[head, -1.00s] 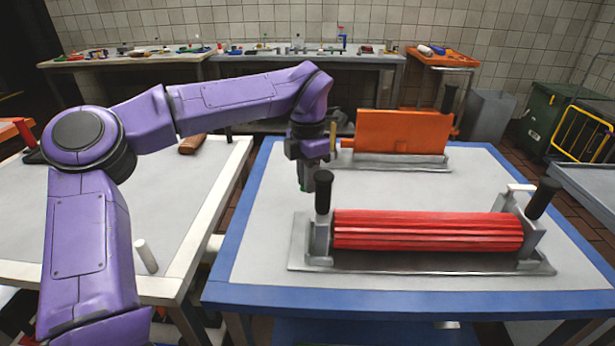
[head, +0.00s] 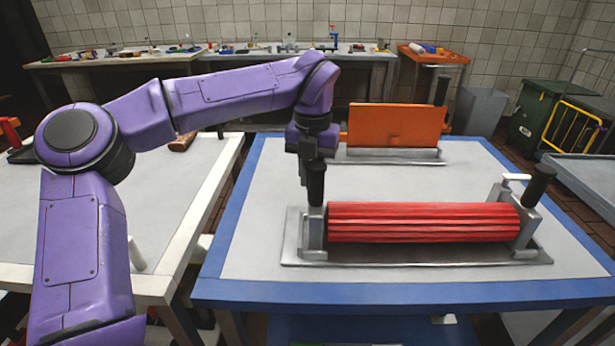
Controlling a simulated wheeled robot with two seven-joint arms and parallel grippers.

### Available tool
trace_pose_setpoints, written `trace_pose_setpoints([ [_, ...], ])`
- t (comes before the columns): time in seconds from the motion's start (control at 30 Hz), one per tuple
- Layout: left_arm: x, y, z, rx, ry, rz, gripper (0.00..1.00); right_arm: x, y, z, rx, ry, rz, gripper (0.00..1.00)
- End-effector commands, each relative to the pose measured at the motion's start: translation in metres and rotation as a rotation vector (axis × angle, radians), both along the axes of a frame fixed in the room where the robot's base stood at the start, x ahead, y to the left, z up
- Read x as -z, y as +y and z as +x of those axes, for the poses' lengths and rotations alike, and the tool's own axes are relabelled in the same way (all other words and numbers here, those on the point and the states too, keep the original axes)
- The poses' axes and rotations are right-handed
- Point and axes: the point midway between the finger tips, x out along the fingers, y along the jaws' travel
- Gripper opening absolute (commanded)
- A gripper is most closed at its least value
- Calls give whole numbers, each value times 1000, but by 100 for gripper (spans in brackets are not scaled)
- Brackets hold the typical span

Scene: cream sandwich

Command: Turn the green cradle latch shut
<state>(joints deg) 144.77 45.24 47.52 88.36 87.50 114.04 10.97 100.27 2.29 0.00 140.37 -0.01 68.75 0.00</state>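A red ridged roller (head: 425,222) lies in a grey metal cradle (head: 298,248) on the blue-edged table (head: 240,287). A black upright handle (head: 316,184) stands at the cradle's left end, and a tilted black handle (head: 540,184) at its right end beside a white lever (head: 516,177). I cannot make out a green latch. My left gripper (head: 304,174) points down just behind the left black handle, which partly covers it. Its fingers are too hidden to tell whether they are open or shut, or touching anything. My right gripper is not in view.
Behind, an orange panel (head: 396,127) stands upright in a second grey holder with a black handle (head: 441,91). A white-edged table (head: 195,215) stands at the left. The blue-edged table's left part is clear.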

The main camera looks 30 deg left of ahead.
Motion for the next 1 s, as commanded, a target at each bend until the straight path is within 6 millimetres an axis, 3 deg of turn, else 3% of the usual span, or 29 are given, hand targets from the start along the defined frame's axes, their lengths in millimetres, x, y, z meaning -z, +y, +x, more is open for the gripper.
trace_pose_setpoints([
  [0.4,-1,-7,4,-206,-5,0,0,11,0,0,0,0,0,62],
  [1.0,-2,-8,5,-243,-5,0,0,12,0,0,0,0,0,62],
])
